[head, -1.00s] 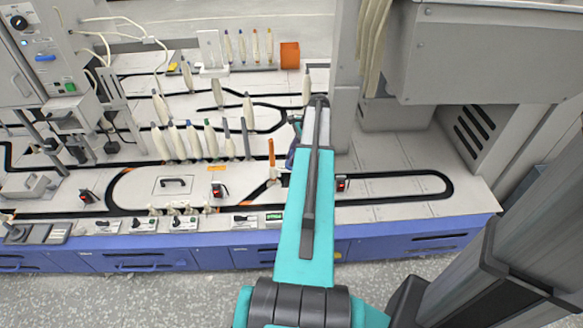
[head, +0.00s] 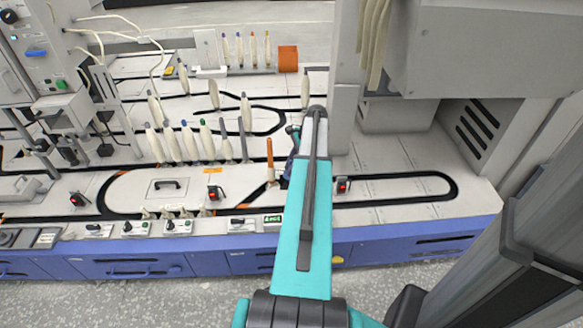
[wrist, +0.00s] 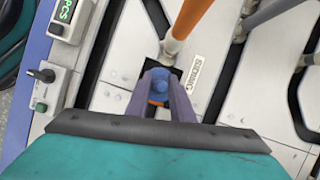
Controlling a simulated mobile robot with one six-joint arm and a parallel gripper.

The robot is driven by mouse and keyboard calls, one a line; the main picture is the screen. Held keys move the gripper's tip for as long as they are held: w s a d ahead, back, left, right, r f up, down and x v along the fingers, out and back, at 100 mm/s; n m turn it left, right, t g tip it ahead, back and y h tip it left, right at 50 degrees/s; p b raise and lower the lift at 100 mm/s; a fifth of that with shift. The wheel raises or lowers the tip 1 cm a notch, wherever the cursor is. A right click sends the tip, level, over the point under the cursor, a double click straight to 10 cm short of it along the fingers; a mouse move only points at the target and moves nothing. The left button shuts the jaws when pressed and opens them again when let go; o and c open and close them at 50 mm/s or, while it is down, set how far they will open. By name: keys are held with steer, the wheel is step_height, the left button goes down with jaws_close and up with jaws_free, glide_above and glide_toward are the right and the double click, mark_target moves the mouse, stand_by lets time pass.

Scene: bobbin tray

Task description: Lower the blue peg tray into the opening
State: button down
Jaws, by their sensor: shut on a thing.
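My gripper (wrist: 160,82) is shut on the blue peg tray, and its two blue-grey fingers stand either side of the tray's round blue peg (wrist: 159,86). A little orange shows just below the peg, between the fingers. A dark patch (wrist: 148,66) lies right behind the peg in the wrist view; I cannot tell whether it is the opening or part of the black track. The fingers and peg hide much of that spot. In the head view my teal arm covers most of the gripper, and the tray is not clear there.
An upright orange bobbin (head: 270,158) stands just left of my gripper, and its orange tube (wrist: 190,18) is close beyond the peg in the wrist view. Several white bobbins stand farther left. A small red-and-black device (head: 342,186) sits right of my arm, near a grey post (head: 343,120).

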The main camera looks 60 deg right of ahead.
steer(key=shift+f, duration=0.1)
steer(key=shift+f+b, duration=2.55)
steer(key=shift+f, duration=0.25)
steer(key=shift+p, duration=1.2)
steer(key=shift+f, duration=0.6)
stand_by(0.5)
steer(key=c, duration=1.8)
jaws_free()
steer(key=shift+p+v, duration=4.5)
steer(key=shift+v, duration=1.05)
